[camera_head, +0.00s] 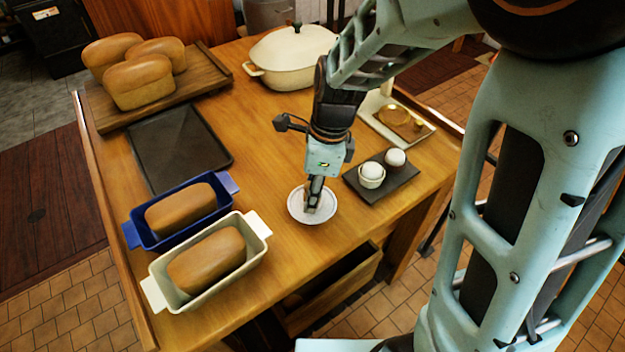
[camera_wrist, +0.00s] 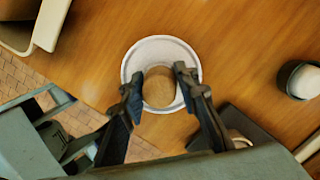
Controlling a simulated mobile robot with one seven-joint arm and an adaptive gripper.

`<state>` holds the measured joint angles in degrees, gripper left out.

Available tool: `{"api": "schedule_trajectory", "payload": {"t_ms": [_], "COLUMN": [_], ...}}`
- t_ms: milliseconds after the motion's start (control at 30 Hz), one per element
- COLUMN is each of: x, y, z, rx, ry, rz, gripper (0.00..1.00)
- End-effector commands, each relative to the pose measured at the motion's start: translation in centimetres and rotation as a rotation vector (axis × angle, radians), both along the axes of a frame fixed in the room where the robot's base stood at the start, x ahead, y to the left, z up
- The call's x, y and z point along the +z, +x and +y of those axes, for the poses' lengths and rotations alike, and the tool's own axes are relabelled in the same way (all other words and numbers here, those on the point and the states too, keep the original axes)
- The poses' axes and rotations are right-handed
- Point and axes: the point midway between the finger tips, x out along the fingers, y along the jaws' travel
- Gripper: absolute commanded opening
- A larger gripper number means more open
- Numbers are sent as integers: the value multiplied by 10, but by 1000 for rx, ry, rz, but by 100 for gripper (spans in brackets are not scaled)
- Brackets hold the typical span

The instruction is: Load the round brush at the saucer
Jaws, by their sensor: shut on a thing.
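The saucer (camera_head: 294,209) is small, round and pale, and sits on the wooden table near its front edge. It also shows in the wrist view (camera_wrist: 163,48). My gripper (camera_head: 313,203) points down over the saucer. In the wrist view its two fingers (camera_wrist: 157,86) are shut on the sides of a round tan thing, which I take for the round brush (camera_wrist: 159,88). The brush lies within the saucer's outline. Whether its underside touches the saucer is hidden. In the head view the fingers mostly cover the brush.
Right of the saucer is a dark slate (camera_head: 401,188) with two small white-topped cups. Left are a cream loaf pan (camera_head: 184,302), a blue loaf pan (camera_head: 137,237) and a black tray (camera_head: 178,150). A lidded cream pot (camera_head: 290,60) stands behind. An open drawer (camera_head: 335,289) is below.

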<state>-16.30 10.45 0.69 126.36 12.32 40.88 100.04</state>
Motion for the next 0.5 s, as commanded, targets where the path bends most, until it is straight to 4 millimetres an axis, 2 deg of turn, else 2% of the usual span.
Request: {"api": "schedule_trajectory", "payload": {"t_ms": [133, 500], "x": [4, 36], "y": [-2, -1], "z": [-1, 0], "rx": [1, 0], "ry": [-2, -1], "rz": [5, 2], "gripper": [9, 9]}}
